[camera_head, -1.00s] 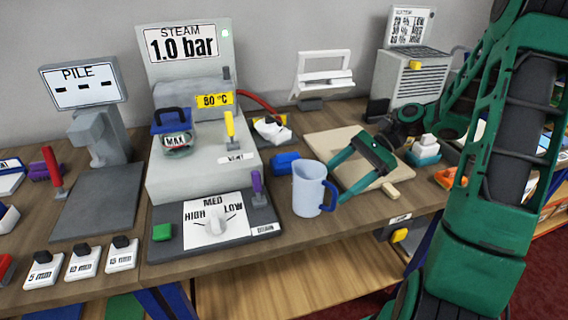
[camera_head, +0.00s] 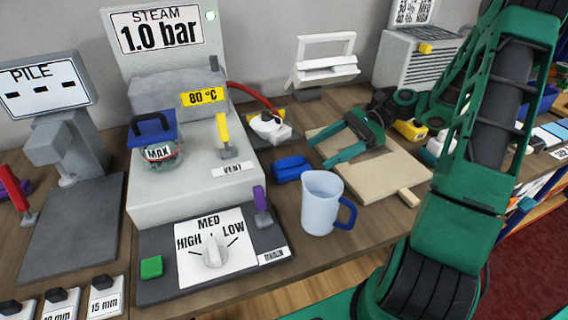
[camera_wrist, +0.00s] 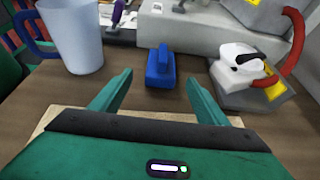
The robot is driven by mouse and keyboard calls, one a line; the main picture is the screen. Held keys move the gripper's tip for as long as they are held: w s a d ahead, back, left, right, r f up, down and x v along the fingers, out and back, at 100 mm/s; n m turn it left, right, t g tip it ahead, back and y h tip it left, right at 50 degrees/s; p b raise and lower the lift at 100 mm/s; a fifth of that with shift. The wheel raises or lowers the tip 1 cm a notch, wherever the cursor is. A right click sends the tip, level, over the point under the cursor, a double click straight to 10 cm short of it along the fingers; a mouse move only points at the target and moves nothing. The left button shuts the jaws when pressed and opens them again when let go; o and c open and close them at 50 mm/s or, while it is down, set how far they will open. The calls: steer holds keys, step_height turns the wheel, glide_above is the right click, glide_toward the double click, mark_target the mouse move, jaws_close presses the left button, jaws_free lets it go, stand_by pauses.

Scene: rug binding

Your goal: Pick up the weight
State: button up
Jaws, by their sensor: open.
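A small blue block with a raised grip (camera_head: 291,168), which looks like the weight, sits on the wooden table between the grey steam unit and the mug. It also shows in the wrist view (camera_wrist: 159,70), upright, ahead of and between the fingertips. My gripper (camera_head: 317,153) is open and empty, to the right of the block, its fingers pointing at it. In the wrist view my gripper (camera_wrist: 158,80) has its fingers spread wider than the block, with a gap before it. The fingers are above a pale board (camera_head: 375,185).
A translucent mug with a blue handle (camera_head: 320,205) stands close in front of the block. The grey steam unit (camera_head: 190,195) is left of it. A white iron-like tool with a red hose (camera_head: 268,124) is behind. A yellow-ended item (camera_head: 410,130) lies right of my gripper.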

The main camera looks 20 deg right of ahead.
mark_target(290, 166)
steer(key=x, duration=1)
steer(key=shift+w+a, duration=0.15)
steer(key=shift+a, duration=0.25)
jaws_close()
